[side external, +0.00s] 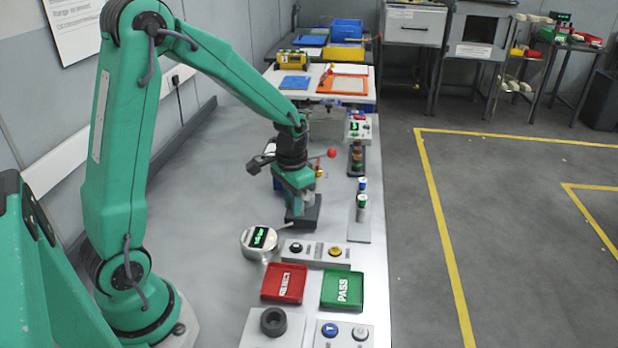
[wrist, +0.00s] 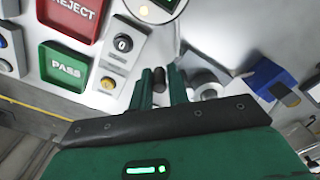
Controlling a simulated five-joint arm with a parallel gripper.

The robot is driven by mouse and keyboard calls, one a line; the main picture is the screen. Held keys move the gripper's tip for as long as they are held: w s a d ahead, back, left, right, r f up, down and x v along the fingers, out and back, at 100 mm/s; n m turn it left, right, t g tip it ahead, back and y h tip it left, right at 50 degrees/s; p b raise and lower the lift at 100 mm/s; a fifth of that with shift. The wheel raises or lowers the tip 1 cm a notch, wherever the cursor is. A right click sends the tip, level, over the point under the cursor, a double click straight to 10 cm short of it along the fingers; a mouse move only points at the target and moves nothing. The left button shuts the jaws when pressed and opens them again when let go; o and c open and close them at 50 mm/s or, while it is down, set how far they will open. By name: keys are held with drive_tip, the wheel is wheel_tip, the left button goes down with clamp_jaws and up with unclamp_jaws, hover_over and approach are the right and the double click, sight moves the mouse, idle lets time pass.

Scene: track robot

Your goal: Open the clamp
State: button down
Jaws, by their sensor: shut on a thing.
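A bright metal cylinder (wrist: 207,84) and a blue block with a brass-coloured end (wrist: 270,80) are to the right of the fingers. A lever with a red ball (side external: 331,153) shows just behind my wrist. My gripper hides most of the clamp, and I cannot tell whether it is open or shut.
A round gauge (side external: 259,240), a button panel (side external: 316,253), a red REJECT tray (side external: 284,284) and a green PASS tray (side external: 342,290) stand in front of my gripper. A rack with cylinders (side external: 361,208) is to its right. The bench (side external: 222,165) is clear on the left.

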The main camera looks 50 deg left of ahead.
drive_tip(key=shift+a+m, duration=0.85)
drive_tip(key=shift+m, duration=1.15)
drive_tip(key=shift+a+m, duration=0.85)
drive_tip(key=shift+m, duration=1.15)
drive_tip(key=shift+a+m, duration=0.85)
drive_tip(key=shift+m, duration=1.15)
drive_tip(key=c, duration=1.4)
unclamp_jaws()
drive_tip(key=shift+r, duration=0.1)
